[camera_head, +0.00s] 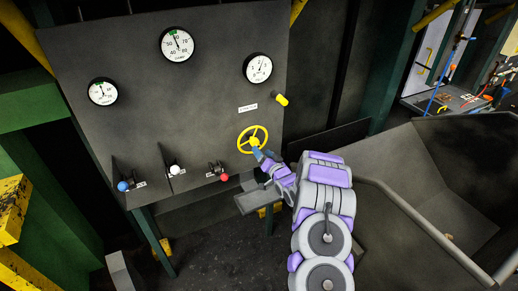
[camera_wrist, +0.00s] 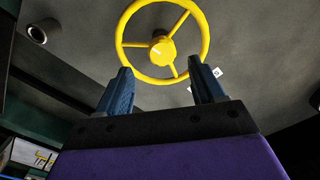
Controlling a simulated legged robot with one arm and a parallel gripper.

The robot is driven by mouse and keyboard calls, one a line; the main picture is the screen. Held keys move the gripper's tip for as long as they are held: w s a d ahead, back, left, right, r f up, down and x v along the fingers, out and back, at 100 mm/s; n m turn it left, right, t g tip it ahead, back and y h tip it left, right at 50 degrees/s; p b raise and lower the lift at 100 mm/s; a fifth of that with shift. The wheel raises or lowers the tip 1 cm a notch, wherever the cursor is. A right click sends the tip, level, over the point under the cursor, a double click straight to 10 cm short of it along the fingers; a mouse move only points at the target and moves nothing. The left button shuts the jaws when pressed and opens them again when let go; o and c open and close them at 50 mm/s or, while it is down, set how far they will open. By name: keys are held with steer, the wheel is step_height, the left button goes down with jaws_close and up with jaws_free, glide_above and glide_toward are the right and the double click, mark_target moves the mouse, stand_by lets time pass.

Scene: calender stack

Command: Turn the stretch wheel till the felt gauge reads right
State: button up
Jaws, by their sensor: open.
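The yellow three-spoked wheel (camera_head: 252,139) is on the lower right of the dark panel, below a small white label (camera_head: 247,107) too small to read. Three round white gauges sit above: left (camera_head: 102,91), top middle (camera_head: 177,44) and right (camera_head: 258,68). I cannot tell which is the felt gauge. My gripper (camera_head: 261,155) is at the wheel's lower edge in the head view. In the wrist view, the wheel (camera_wrist: 162,48) is ahead of my gripper (camera_wrist: 160,88), whose blue fingers stand wide apart with nothing clearly between them. Contact with the rim cannot be told.
Blue (camera_head: 122,186), white (camera_head: 174,170) and red (camera_head: 224,177) knobbed levers stick out along the panel's lower edge. A yellow-ended peg (camera_head: 281,99) juts out above right of the wheel. A large dark metal trough (camera_head: 440,170) fills the right side.

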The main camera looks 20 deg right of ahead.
steer(key=s+p, duration=0.1)
steer(key=s, duration=1.1)
steer(key=shift+d, duration=0.25)
steer(key=shift+w, duration=0.1)
steer(key=s+a+r+n+g+h, duration=0.2)
steer(key=s+a+r+n+g, duration=0.2)
steer(key=s+a+r+g, duration=0.5)
steer(key=s+a+r+n+g, duration=0.1)
steer(key=s+a, duration=0.4)
steer(key=s, duration=0.7)
steer(key=s+a+r+g+y+b, duration=0.1)
steer(key=s+a+r+g, duration=0.3)
steer(key=s, duration=0.8)
steer(key=s+a+r+n+g, duration=0.1)
steer(key=s+a+r+g, duration=0.2)
steer(key=s, duration=0.9)
steer(key=a+g, duration=0.2)
steer(key=a, duration=0.1)
steer(key=shift+s+n+g+b, duration=0.3)
steer(key=shift+g+b, duration=0.05)
steer(key=shift+g, duration=0.05)
stand_by(1.2)
